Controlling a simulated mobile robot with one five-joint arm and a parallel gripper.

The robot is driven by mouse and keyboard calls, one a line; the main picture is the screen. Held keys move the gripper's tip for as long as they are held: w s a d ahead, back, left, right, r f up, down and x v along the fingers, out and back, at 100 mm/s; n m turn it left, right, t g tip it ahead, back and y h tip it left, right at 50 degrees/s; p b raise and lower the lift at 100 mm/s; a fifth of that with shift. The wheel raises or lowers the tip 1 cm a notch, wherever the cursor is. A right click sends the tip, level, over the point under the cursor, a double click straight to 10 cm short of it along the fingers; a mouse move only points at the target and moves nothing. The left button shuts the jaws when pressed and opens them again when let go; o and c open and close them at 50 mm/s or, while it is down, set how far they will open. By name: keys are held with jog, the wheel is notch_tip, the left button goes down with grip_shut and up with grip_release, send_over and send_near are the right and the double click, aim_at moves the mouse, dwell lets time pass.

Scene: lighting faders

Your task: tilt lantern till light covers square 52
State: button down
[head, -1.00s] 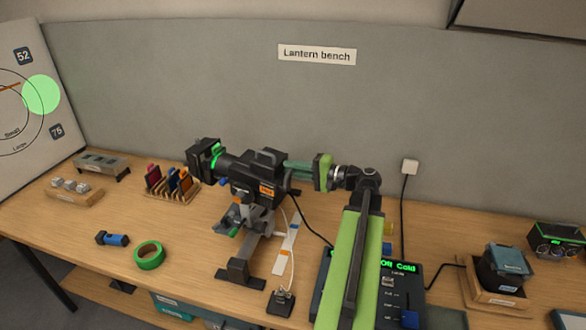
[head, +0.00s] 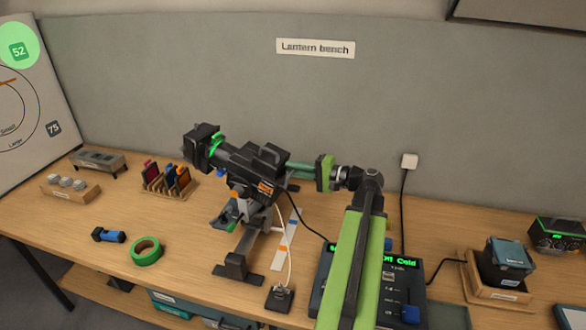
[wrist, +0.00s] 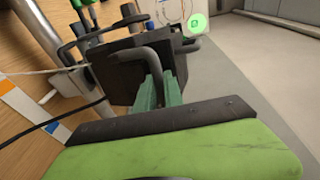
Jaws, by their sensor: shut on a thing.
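The black lantern (head: 262,168) sits on its stand on the bench, nose tilted up to the left. My gripper (head: 298,169) is at its rear, shut on the lantern's handle; the wrist view shows my green fingers (wrist: 162,92) around the grey bent handle (wrist: 133,57). The round green light (head: 22,33) lies over square 52 (head: 19,51) at the top of the white board, and the square is inside it. The frame edge cuts off part of the board. In the wrist view the green light (wrist: 197,23) shows beyond the lantern.
Square 75 (head: 53,128) is lower on the board. A rack of colour filters (head: 168,181), green tape (head: 146,252) and a blue torch (head: 108,236) lie on the bench to the left. A control desk (head: 405,270) is on the right. Cables run beside the stand.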

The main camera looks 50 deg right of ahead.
jog(key=c, duration=1.7)
grip_release()
jog(key=shift+r, duration=0.1)
jog(key=p+v, duration=0.2)
jog(key=v, duration=1.5)
jog(key=shift+s, duration=0.2)
